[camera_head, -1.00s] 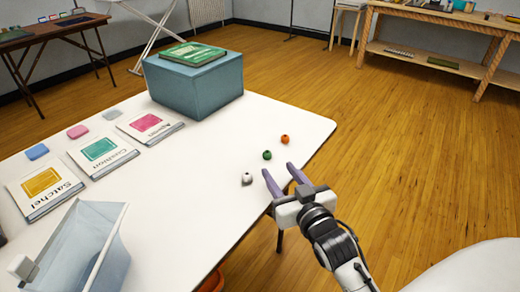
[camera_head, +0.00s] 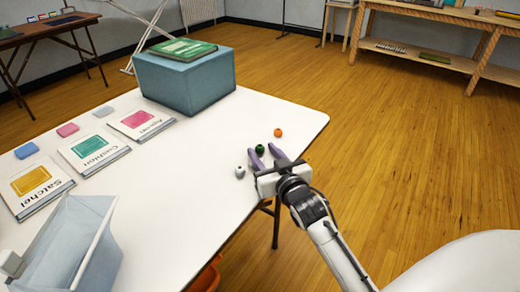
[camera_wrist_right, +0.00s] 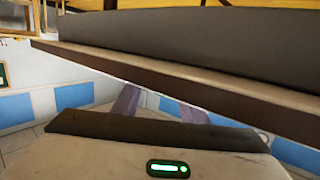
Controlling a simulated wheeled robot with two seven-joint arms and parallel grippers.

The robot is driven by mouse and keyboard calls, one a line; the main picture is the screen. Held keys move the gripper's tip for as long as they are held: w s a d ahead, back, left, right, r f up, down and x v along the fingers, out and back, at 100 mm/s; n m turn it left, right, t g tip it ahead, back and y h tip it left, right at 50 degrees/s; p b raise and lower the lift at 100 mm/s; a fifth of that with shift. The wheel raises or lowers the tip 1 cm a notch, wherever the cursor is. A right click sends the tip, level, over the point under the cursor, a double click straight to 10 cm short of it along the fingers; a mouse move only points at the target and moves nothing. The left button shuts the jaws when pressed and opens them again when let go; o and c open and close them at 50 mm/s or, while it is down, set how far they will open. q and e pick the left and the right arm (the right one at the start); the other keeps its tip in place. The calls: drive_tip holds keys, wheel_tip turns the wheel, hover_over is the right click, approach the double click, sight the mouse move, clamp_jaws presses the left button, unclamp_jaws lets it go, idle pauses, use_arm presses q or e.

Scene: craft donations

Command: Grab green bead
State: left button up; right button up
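The green bead (camera_head: 260,149) lies near the right edge of the white table (camera_head: 185,190). My right gripper (camera_head: 262,151) is open, with its two purple fingers spread and pointing toward the back of the table. In the head view the green bead appears between the fingertips; I cannot tell the height of the fingers over the table. In the right wrist view the two fingers (camera_wrist_right: 155,106) show apart, their tips hidden behind a long slab edge, and no bead is visible. My left gripper is not in view.
An orange bead (camera_head: 278,132) lies just beyond the green one, and a white bead (camera_head: 240,171) lies left of the gripper. A blue box (camera_head: 185,82) with a green book stands at the back. Booklets and a pale blue bin (camera_head: 75,240) are on the left.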

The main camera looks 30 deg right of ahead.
clamp_jaws()
